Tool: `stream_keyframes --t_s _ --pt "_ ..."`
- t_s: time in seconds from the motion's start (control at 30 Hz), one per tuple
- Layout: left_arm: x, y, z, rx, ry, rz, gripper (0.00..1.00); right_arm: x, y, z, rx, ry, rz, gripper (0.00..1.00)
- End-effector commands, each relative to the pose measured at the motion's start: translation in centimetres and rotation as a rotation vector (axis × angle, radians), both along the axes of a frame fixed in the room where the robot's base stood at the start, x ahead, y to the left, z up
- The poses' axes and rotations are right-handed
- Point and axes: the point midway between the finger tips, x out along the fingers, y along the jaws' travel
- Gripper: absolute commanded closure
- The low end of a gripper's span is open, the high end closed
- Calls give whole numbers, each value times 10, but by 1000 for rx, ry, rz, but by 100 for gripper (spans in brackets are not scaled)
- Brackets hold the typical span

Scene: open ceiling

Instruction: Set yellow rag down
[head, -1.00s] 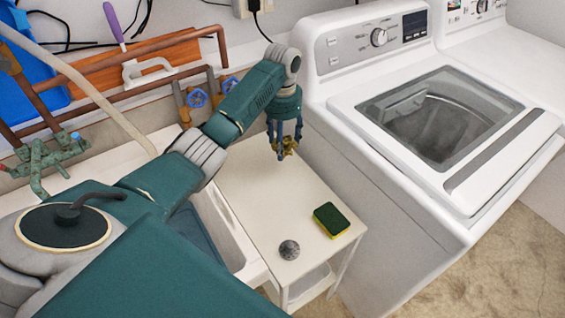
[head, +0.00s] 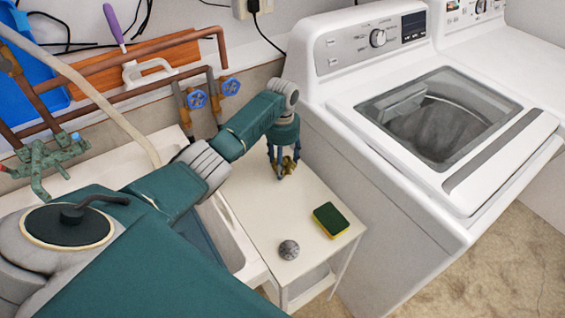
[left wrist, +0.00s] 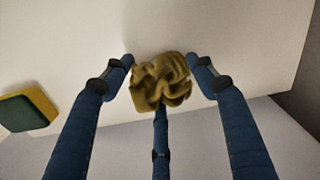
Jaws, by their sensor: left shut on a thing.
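The yellow rag (head: 288,165) is a small crumpled mustard bundle. My left gripper (head: 283,172) has its blue fingers around it, low over the back part of the white table (head: 315,192). In the left wrist view the rag (left wrist: 160,82) sits between the fingertips of my left gripper (left wrist: 160,75), with the pale tabletop behind it. I cannot tell whether the rag touches the tabletop. My right gripper is not in view.
A green and yellow sponge (head: 331,220) and a grey round scrubber (head: 289,250) lie on the table's front part. A white washing machine (head: 400,190) stands close on the right. A sink (head: 228,232) is on the left. The tabletop between rag and sponge is clear.

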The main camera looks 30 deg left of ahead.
Motion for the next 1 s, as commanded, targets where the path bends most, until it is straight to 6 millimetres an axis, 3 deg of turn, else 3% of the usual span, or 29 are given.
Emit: stream_keyframes --t_s 0.03,0.1,0.17,0.57,1.0 --pt "0 0 -2 -1 1 0 52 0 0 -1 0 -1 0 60" --pt "0 0 -2 0 0 0 31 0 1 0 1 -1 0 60" --pt "0 0 -2 -1 0 0 24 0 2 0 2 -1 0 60" --pt "1 0 8 0 -2 0 24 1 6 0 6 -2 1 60" --pt "2 1 95 0 -4 0 24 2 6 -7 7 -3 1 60"
